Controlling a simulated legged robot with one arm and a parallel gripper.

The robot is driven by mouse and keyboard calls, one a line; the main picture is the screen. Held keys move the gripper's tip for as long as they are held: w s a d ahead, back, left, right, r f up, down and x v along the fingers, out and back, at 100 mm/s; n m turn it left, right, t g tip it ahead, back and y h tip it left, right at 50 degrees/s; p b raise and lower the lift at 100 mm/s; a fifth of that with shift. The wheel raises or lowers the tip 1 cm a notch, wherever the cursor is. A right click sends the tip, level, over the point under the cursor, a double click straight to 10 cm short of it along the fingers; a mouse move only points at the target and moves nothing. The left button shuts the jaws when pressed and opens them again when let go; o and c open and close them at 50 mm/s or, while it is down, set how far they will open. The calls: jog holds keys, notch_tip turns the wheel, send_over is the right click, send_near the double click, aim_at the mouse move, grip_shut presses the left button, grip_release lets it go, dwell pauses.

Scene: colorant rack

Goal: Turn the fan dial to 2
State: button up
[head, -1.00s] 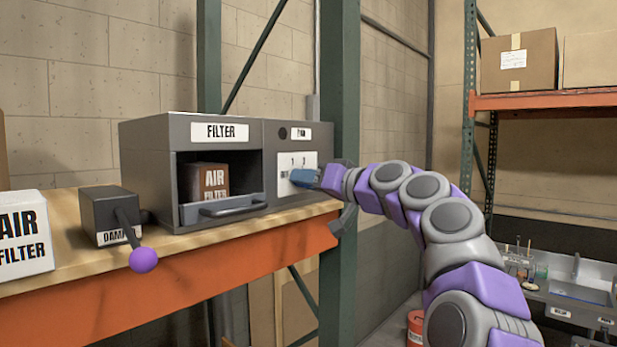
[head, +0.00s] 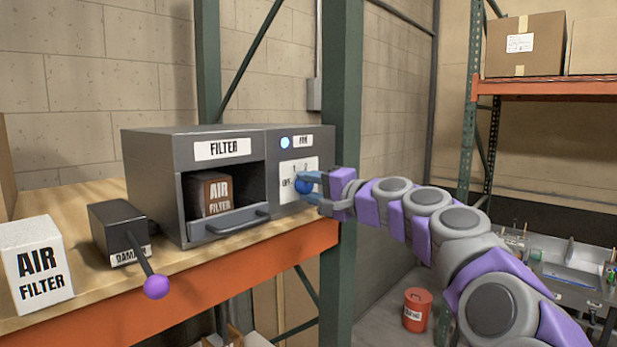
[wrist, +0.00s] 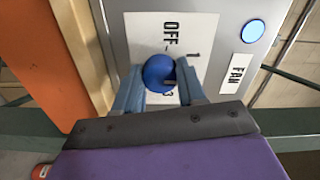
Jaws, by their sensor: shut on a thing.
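The fan dial is a round blue knob (wrist: 158,73) on a white plate (wrist: 205,40) at the right of the grey unit. OFF, 1 and 3 show around it in the wrist view; the place of 2 is hidden by a finger. In the head view the dial (head: 303,186) is partly covered by my gripper (head: 314,184). My gripper (wrist: 157,78) is shut on the dial, one blue finger on each side. A dark mark shows on the knob, but I cannot tell which number it points to. The round fan light (head: 285,143) glows blue beside the FAN label (head: 303,141).
The filter bay with its drawer (head: 228,224) is left of the dial. A damper lever with a purple ball (head: 156,287) and an air filter box (head: 36,262) stand further left on the bench. A green post (head: 341,120) rises close behind my gripper.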

jog(key=shift+f+m+p, duration=0.2)
jog(key=shift+m+p, duration=0.4)
jog(key=shift+m, duration=1.3)
jog(key=shift+w+f, duration=0.1)
jog(key=o, duration=1)
jog(key=shift+w+d, duration=0.15)
jog(key=shift+d, duration=0.05)
jog(key=shift+o, duration=0.2)
jog(key=shift+s+r, duration=0.2)
